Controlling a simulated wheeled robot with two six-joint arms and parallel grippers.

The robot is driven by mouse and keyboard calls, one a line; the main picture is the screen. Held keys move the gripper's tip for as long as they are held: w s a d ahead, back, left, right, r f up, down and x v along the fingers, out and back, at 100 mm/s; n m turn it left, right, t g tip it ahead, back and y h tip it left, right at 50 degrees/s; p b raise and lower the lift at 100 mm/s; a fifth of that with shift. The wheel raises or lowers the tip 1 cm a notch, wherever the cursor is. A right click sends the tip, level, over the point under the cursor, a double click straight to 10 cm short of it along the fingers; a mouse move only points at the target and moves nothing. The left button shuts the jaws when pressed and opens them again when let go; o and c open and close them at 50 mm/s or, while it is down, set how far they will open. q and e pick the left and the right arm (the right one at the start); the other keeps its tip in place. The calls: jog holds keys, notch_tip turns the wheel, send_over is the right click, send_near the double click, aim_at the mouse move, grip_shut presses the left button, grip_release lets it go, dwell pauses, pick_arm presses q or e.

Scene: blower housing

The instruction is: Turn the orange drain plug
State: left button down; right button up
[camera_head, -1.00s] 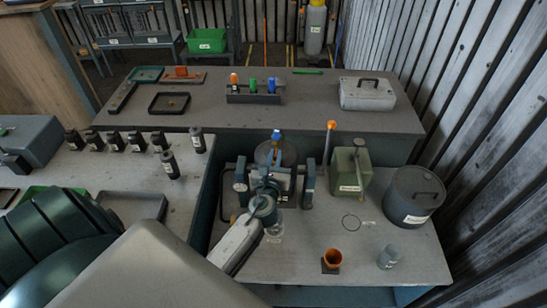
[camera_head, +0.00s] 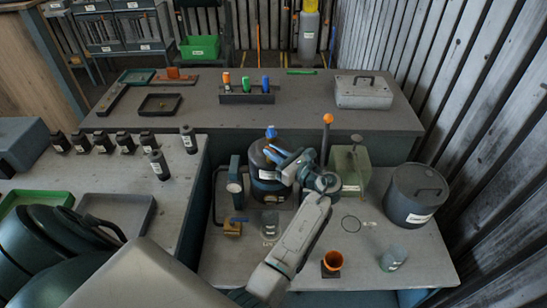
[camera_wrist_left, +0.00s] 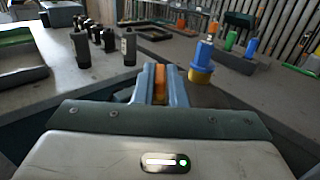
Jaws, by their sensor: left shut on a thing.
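My left gripper (camera_head: 275,153) is above the dark round housing (camera_head: 263,186) on the near table, with its arm coming up from the lower middle. In the left wrist view its two blue fingers (camera_wrist_left: 160,88) are shut on a narrow orange piece (camera_wrist_left: 159,76), which looks like the orange drain plug. Most of the plug is hidden between the fingers. A blue knob (camera_head: 271,131) stands just beyond the fingertips; in the wrist view it (camera_wrist_left: 204,52) sits over a yellow ring, right of the fingers. My right gripper is not in view.
An orange-topped lever (camera_head: 327,119) and a green canister (camera_head: 349,164) stand close right of the gripper. A brass block (camera_head: 232,228) lies at front left.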

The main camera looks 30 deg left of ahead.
pick_arm(q)
jog(key=n+g, duration=0.1)
jog(key=n+g+b, duration=0.1)
jog(key=g, duration=0.1)
jog(key=n+g, duration=0.1)
jog(key=g, duration=0.1)
jog(key=shift+w, duration=0.3)
jog(key=shift+w+n+g+b, duration=0.1)
jog(key=shift+n+g+b, duration=0.5)
jog(key=shift+n+g, duration=0.95)
jog(key=shift+g+h, duration=0.3)
jog(key=shift+g, duration=0.25)
jog(key=c, duration=1.5)
grip_release()
jog(key=shift+a, duration=0.15)
jog(key=shift+f, duration=0.1)
jog(key=b+v, duration=1.1)
jog(key=b, duration=0.3)
